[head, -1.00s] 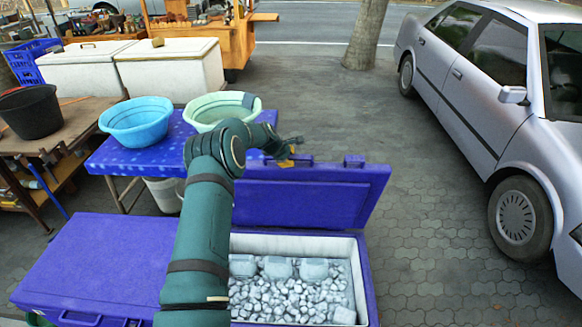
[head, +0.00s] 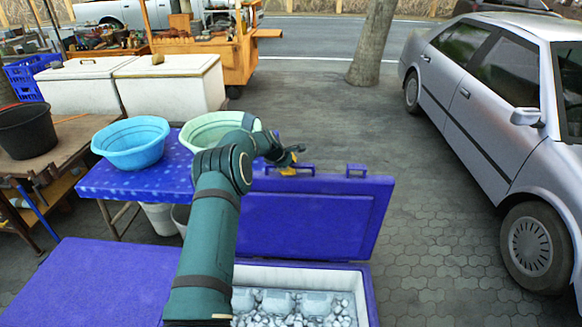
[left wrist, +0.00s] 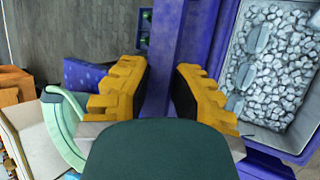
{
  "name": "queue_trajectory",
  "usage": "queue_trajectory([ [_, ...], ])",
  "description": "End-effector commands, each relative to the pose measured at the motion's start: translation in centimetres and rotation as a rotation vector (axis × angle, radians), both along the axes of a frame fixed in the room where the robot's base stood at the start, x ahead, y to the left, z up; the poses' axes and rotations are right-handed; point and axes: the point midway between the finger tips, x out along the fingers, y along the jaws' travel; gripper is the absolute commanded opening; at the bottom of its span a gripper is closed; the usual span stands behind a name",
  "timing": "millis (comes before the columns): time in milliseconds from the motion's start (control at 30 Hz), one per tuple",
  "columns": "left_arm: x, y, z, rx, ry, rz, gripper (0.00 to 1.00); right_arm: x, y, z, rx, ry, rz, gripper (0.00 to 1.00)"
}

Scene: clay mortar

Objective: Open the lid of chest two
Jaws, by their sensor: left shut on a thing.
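The right-hand blue chest (head: 371,297) stands open, with pale ice-like lumps inside. Its blue lid (head: 320,225) is raised about upright at the back edge, inner face towards me. The lid has two small handles on its top edge. My left gripper (head: 288,162) is at the left of these handles. In the left wrist view, its yellow-tipped fingers (left wrist: 162,92) are a little apart, with the blue lid edge between them. The exact contact is hidden by my gripper. The lumps in the chest also show there (left wrist: 265,60). My right gripper is out of view.
A second blue chest (head: 80,280) with its lid down is on the left. Behind stand a blue table (head: 125,185) with a blue basin (head: 130,142) and a green basin (head: 205,130). A silver car (head: 480,110) is on the right; the paving between is clear.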

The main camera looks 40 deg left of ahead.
Motion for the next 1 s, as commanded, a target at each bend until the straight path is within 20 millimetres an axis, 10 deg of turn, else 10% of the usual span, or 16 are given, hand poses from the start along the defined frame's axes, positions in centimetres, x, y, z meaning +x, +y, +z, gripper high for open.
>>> queue_trajectory([
  [267,0.0,0.2,0.3,0.003,-0.004,0.003,0.00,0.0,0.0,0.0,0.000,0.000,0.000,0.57],
  [300,0.0,0.2,0.3,0.003,-0.004,0.003,0.23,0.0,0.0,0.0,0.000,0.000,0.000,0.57],
  [400,0.0,0.2,0.3,0.003,-0.004,0.003,0.50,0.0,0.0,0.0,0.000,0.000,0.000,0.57],
  [1000,-2.0,0.4,2.8,0.002,-0.004,0.003,0.50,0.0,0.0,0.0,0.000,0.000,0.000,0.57],
])
